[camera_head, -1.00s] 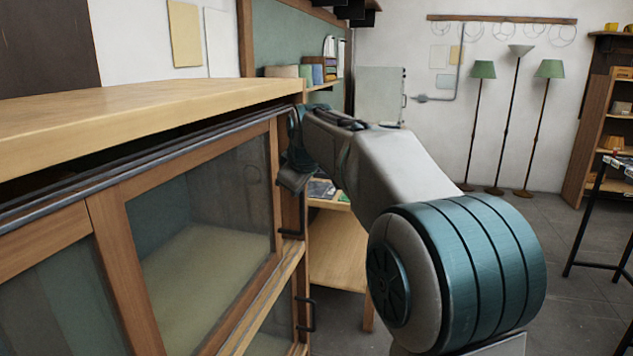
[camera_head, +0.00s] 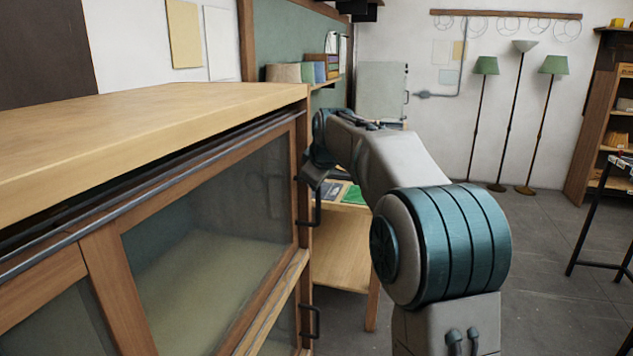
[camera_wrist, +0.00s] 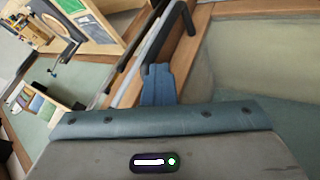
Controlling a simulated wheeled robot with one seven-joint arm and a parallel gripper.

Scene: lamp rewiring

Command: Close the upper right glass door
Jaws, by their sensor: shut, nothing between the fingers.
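The upper right glass door (camera_head: 105,265) has a wooden frame around a large pane and stands below the metal rail on the cabinet front. I cannot tell whether it is fully closed. Its dark bar handle (camera_head: 317,207) is at the door's far right edge. My gripper (camera_head: 314,178) is shut and empty, at the handle's upper end in the head view. In the wrist view, the blue fingers (camera_wrist: 157,82) point toward the wooden frame beside a dark bar (camera_wrist: 181,32). Whether they touch it is unclear.
The cabinet's wooden top (camera_head: 150,110) overhangs the door close to my wrist. A lower door handle (camera_head: 312,321) sits below. A wooden side table (camera_head: 340,250) stands just beyond the cabinet. Open floor (camera_head: 540,270) lies to the right; floor lamps (camera_head: 484,120) stand at the back.

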